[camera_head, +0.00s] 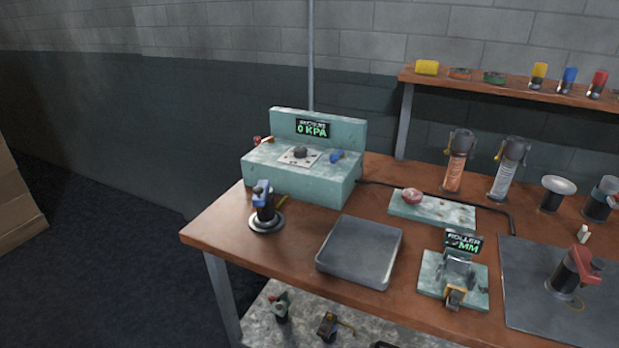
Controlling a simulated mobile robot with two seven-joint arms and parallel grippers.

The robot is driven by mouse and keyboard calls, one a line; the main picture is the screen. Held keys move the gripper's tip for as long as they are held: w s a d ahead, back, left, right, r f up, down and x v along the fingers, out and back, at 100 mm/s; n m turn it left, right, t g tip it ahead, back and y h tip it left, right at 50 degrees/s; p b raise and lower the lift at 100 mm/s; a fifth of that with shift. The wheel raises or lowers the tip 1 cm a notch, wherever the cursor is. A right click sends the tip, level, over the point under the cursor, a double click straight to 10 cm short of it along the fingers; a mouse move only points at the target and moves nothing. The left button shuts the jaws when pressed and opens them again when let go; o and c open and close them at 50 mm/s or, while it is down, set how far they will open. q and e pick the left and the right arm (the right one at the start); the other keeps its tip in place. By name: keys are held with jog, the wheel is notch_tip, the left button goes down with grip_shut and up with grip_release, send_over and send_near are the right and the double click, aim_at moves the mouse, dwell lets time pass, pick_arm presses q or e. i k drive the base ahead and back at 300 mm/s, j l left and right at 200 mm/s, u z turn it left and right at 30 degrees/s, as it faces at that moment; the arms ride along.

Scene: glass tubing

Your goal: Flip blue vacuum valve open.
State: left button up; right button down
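A pale green vacuum unit (300,176) stands at the back left of the wooden workbench. Its raised back panel has a display (313,128) that reads 0 KPA. A small blue part (337,156), which looks like the blue valve, sits on the right of the unit's top. It is too small to tell its handle position. A dark round knob (300,152) on a white plate sits left of it, and a red part (257,140) is at the left end. Neither of my grippers is in view.
A black stand with a blue top (263,207) is in front of the unit. A grey tray (360,251), a roller device (453,277) and a dark mat (535,313) with a red-topped stand (572,272) lie rightward. A dark hose (405,186) leaves the unit.

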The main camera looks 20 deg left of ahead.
aim_at(334, 157)
jog(key=j+u, duration=0.25)
jog(key=u, duration=0.2)
jog(key=j+u, duration=0.3)
jog(key=u, duration=0.15)
jog(key=j+u, duration=0.3)
jog(key=u, duration=0.2)
